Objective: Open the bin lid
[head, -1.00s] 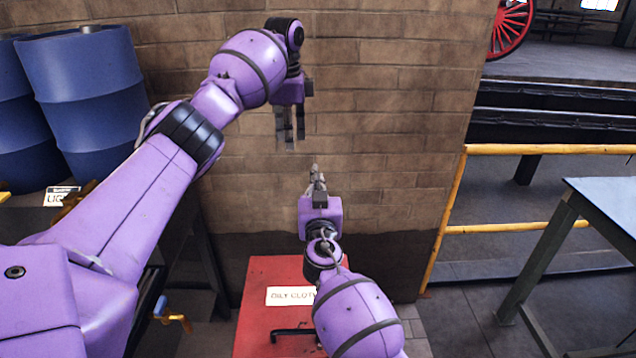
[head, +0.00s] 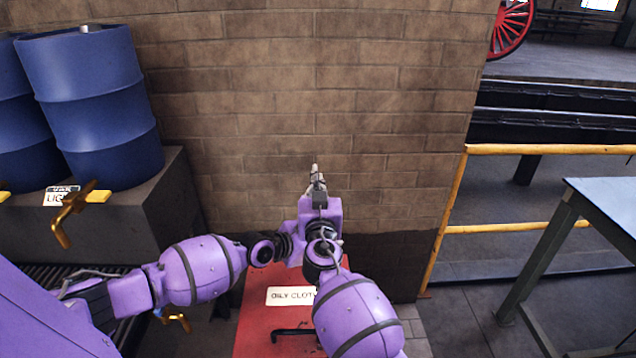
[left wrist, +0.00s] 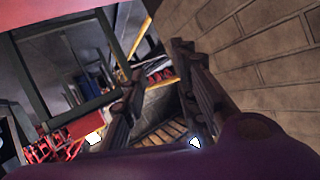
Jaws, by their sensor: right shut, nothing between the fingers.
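The red bin (head: 262,310) stands against the brick wall at the bottom middle of the head view. Its top bears a white label reading "OILY CLOT…" and a black bar handle (head: 290,332) near the bottom edge. The lid looks closed. My right gripper (head: 316,175) is shut and empty, pointing up in front of the wall above the bin; its forearm covers the bin's right part. My left arm reaches low across the bin's far end. Its fingers are hidden behind my right wrist in the head view. In the left wrist view my left gripper (left wrist: 158,82) is open and empty.
Blue drums (head: 95,105) stand on a dark ledge with brass taps at left. The brick wall (head: 400,130) closes off the back. A yellow railing (head: 540,149) and a grey table (head: 605,205) are at right, with bare floor between bin and table.

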